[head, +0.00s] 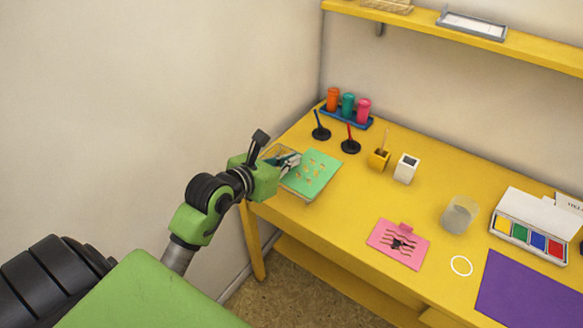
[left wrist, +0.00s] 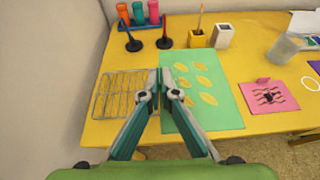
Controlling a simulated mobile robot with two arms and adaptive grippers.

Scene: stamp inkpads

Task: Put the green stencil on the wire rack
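The green stencil (head: 318,177) is a flat mint sheet with several leaf-shaped holes, at the desk's left end. In the left wrist view the stencil (left wrist: 222,105) lies right of the fingers. The wire rack (left wrist: 116,96) is a silver grid left of the fingers; part of it shows behind my gripper in the head view (head: 275,151). My left gripper (head: 296,160) has its fingertips together at the stencil's left edge (left wrist: 163,80) and appears shut on it. The fingers hide part of that edge. Height above the desk is hard to tell. My right gripper is out of view.
Behind stand a blue tray of cups (head: 347,117) and two dark-based stamps (head: 350,146). A yellow pot (head: 379,159) and a white box (head: 405,169) stand to the right. A pink card (head: 398,244) lies nearer the front. A wall closes the left side.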

